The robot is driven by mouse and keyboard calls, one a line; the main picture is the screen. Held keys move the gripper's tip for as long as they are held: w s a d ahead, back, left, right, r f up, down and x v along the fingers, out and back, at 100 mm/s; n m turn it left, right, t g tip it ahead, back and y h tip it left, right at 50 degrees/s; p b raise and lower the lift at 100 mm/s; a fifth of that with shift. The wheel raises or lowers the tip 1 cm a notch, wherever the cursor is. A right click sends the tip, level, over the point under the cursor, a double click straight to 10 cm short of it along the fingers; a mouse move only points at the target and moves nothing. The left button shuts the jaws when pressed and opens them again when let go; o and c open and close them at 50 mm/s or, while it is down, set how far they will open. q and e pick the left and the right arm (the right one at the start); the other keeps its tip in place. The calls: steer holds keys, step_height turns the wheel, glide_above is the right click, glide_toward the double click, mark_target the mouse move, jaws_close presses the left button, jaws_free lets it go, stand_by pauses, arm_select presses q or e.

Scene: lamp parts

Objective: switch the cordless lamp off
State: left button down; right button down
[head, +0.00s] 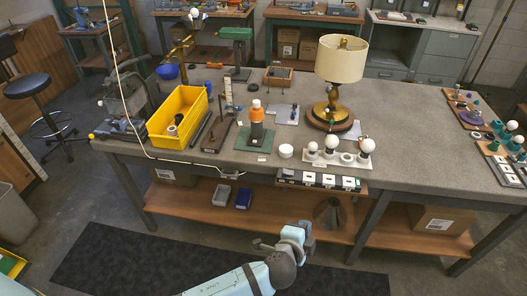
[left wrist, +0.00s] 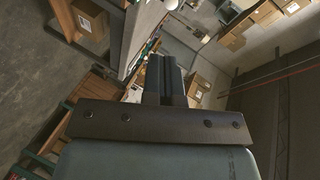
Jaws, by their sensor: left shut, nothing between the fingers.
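A table lamp (head: 342,62) with a cream shade stands upright on the grey workbench. Its brass stem (head: 331,108) rests on a round dark wooden base. I cannot tell from the shade whether it is lit, and no switch on it is clear. My left gripper (left wrist: 166,78) shows in the left wrist view, its dark fingers together with nothing between them. In the head view my left arm is low in front of the bench, well apart from the lamp, and its fingers cannot be made out there. My right gripper is in neither view.
On the workbench (head: 420,140), a white board (head: 340,160) with round bulbs stands in front of the lamp. A pale cord (head: 118,75) runs down to the front edge, near a labelled strip (head: 318,180).

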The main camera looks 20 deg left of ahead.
arm_select(q)
steer(key=s+a+r+n+g+y, duration=0.1)
steer(key=s+a+n+g, duration=0.7)
steer(key=s+a+n, duration=0.85)
steer(key=s+d+f+m+t+h, duration=0.2)
steer(key=d+f+m+t, duration=0.1)
steer(key=f, duration=0.7)
steer(key=shift+s+d+m+t+h, duration=0.35)
steer(key=shift+d+t+h, duration=0.05)
steer(key=shift+d+t, duration=0.5)
steer(key=shift+a, duration=0.1)
